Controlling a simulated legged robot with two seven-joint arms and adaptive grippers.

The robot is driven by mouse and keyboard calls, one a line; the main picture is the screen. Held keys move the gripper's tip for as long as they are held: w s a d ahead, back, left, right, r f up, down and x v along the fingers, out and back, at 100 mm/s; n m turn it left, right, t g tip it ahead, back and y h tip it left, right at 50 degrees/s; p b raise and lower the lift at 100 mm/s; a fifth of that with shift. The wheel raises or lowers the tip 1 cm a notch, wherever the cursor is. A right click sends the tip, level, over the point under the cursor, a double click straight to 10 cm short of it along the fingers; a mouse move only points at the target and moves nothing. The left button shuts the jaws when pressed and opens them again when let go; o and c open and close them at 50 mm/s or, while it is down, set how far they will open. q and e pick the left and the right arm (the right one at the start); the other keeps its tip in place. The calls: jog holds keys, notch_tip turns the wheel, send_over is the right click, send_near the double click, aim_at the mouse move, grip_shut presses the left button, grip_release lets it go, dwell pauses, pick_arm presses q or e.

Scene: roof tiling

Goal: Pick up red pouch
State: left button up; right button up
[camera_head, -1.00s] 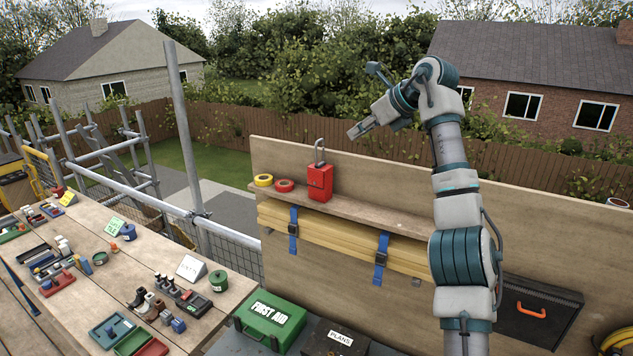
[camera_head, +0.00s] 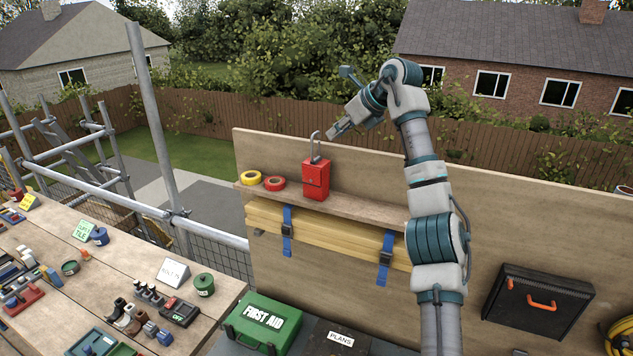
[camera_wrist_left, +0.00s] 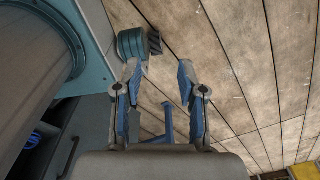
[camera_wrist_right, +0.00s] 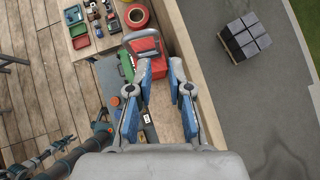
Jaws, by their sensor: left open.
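The red pouch (camera_head: 316,182) stands upright on the wooden ledge, with a grey loop handle on top. My right gripper (camera_head: 332,134) is just right of the handle, at about the height of its top, and looks apart from it. In the right wrist view, the pouch (camera_wrist_right: 147,46) and its grey handle lie ahead of the fingertips, slightly left of the gap. The right gripper (camera_wrist_right: 161,68) has its fingers apart with nothing between them. In the left wrist view, my left gripper (camera_wrist_left: 158,68) is open and empty; it is out of the head view.
Yellow tape (camera_head: 250,178) and red tape (camera_head: 275,183) lie left of the pouch on the ledge (camera_head: 365,208). A plywood panel (camera_head: 480,190) stands behind. A green first aid box (camera_head: 262,325) is below. A worktable (camera_head: 110,270) with small items fills the left.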

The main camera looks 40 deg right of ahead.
aim_at(319, 155)
jog(key=x, duration=0.4)
jog(key=shift+w+d+f, duration=0.15)
jog(key=shift+w+d, duration=0.05)
jog(key=shift+w, duration=0.05)
jog(key=x, duration=0.4)
jog(key=shift+w+a+f, duration=0.1)
jog(key=shift+a+f, duration=0.05)
jog(key=shift+a, duration=0.25)
pick_arm(q)
jog(key=shift+w+d, duration=0.1)
jog(key=shift+w, duration=1)
pick_arm(e)
jog(key=shift+c, duration=0.3)
grip_shut()
pick_arm(q)
jog(key=shift+w+d, duration=0.1)
pick_arm(e)
jog(key=shift+s+d, duration=0.15)
jog(key=shift+s, duration=0.05)
pick_arm(q)
jog(key=shift+r, duration=0.1)
